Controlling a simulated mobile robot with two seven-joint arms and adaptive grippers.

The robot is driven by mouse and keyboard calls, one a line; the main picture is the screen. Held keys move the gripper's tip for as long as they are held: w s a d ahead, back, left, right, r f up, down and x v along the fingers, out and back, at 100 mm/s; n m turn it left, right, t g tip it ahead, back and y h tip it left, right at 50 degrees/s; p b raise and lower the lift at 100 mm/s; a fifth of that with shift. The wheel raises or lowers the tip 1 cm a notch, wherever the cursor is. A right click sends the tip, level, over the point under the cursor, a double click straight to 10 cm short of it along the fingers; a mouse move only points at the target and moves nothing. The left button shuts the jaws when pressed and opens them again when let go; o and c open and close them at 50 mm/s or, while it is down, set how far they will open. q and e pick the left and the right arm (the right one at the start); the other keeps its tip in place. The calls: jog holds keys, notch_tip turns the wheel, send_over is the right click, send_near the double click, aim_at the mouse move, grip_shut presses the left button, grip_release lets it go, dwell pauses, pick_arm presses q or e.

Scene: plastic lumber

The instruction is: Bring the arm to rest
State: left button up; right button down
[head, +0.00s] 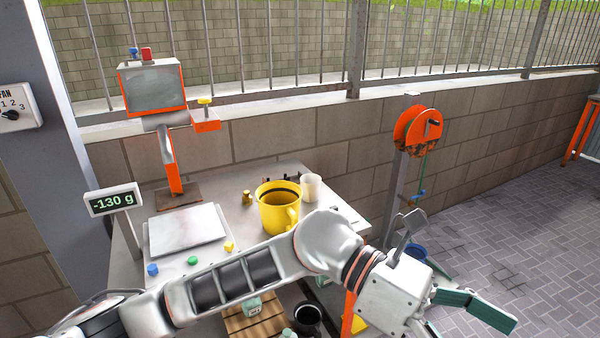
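My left arm (245,280) reaches in from the lower left and stretches across the front of the steel table to the lower right. Its gripper (472,328) is past the table's right side, above the paved floor. Its green fingers are spread apart with nothing visible between them; the lower finger is partly cut off by the picture's bottom edge. My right gripper is not in view.
A yellow mug (279,212), a whitish cup (311,188) and a brass weight (247,198) stand on the table behind my arm. A scale (187,230) reads -130 g. An orange reel post (418,131) stands behind the gripper. Paved floor (500,220) at right is clear.

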pick_arm(q)
jog(key=w+a+r+n+t+h, duration=0.2)
jog(key=w+a+n+t+h, duration=0.1)
jog(key=w+n+t+h, duration=0.45)
jog(key=w+a+r+n+t+h, duration=0.25)
jog(key=w+n+t+h, duration=0.2)
jog(key=w+n, duration=0.5)
jog(key=w+a+f+n+t+y, duration=0.45)
jog(key=a+f+n+t, duration=0.3)
jog(key=n, duration=0.35)
jog(key=w+a+f+n+t+y, duration=0.4)
jog(key=w+a+f+n+t, duration=0.25)
jog(key=n, duration=0.45)
jog(key=s+a+f+n+y, duration=0.35)
jog(key=a+f, duration=0.25)
jog(key=f, duration=0.3)
jog(key=s+a+f+n+g+y, duration=0.1)
jog(key=s+a+f+n+y, duration=0.35)
jog(key=f, duration=0.55)
jog(key=s+a+f+n+y, duration=0.1)
jog(key=a+f+n+y, duration=0.25)
jog(key=a+f, duration=0.5)
jog(key=s+a+f+n+g+y, duration=0.1)
jog(key=s+a+f+n+g, duration=0.2)
jog(key=s+a+f, duration=0.3)
notch_tip(320, 180, down, 3)
jog(key=s, duration=0.2)
jog(key=shift+s+y, duration=0.3)
jog(key=shift+s, duration=0.05)
jog(key=shift+r, duration=0.1)
